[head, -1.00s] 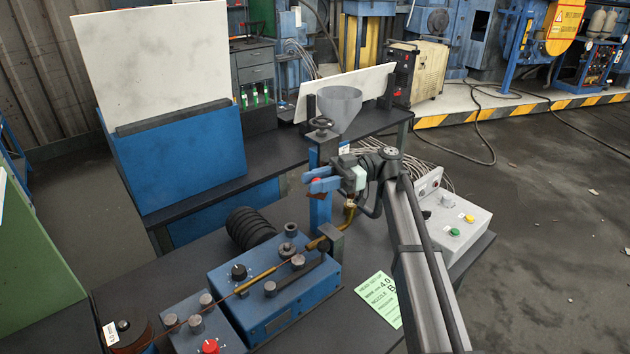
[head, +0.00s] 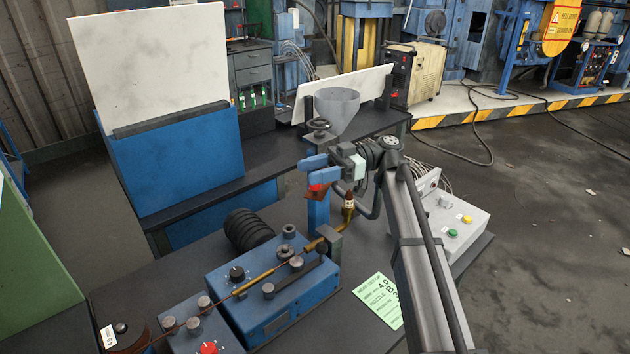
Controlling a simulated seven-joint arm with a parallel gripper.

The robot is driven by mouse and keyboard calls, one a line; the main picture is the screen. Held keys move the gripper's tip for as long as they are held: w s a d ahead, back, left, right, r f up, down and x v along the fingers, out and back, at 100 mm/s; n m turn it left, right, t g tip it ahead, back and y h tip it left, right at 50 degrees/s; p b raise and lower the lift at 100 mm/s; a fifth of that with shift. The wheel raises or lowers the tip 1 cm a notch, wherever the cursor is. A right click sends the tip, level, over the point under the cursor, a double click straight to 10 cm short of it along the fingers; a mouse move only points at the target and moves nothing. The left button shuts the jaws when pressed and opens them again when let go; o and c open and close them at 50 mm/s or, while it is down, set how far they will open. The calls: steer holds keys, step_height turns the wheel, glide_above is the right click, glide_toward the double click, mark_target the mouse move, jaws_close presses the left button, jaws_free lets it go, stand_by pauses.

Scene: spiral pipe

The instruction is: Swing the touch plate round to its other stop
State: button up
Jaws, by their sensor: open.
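My gripper (head: 313,168), with blue fingers, is open beside the upper part of the blue post (head: 318,215), below the dark handwheel. A small red and brown piece (head: 317,190), which may be the touch plate, shows just under the fingers; I cannot tell whether they touch it. A brass nozzle (head: 348,205) stands just right of that piece, at the end of the bent pipe. The gripper hides part of the post and any pivot or stops of the plate.
A blue block with knobs (head: 275,300) carries the brass tube on the dark bench. A grey funnel (head: 336,108) stands above and behind the gripper. A grey button box (head: 455,222) is to the right. A green card (head: 379,300) lies on clear bench in front.

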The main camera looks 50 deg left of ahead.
step_height(320, 180, up, 7)
steer(key=shift+f, duration=0.2)
stand_by(0.3)
